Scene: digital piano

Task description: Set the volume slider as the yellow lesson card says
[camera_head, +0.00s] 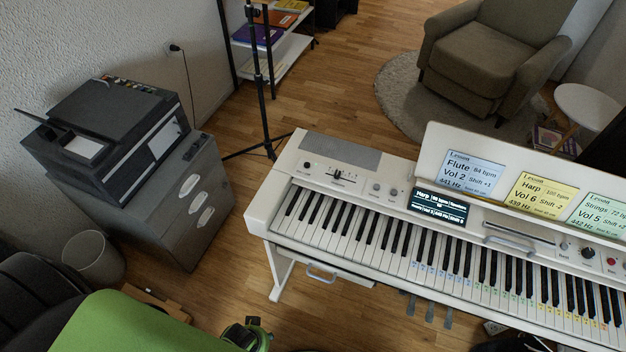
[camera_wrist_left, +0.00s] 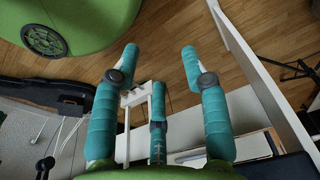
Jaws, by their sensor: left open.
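The yellow lesson card (camera_head: 541,200) stands on the piano's music rest and reads Harp, 100 bpm, Vol 6, 439 Hz; its smallest print is unclear. A slider with a dark cap (camera_head: 338,174) sits on the left part of the white piano (camera_head: 290,178), below the grey speaker panel; its scale is too small to read. The display (camera_head: 438,207) shows Harp and 100 bpm; its lower line is hard to read. My left gripper (camera_wrist_left: 159,52) is open and empty in the left wrist view, its teal fingers spread over the floor, away from the slider. My right gripper is not seen.
A blue card (camera_head: 472,172) and a green card (camera_head: 598,216) flank the yellow one. A round knob (camera_head: 307,166) is left of the slider. A printer on a cabinet (camera_head: 172,205) stands at left. Wooden floor lies between cabinet and piano. A black stand (camera_head: 268,90) rises behind.

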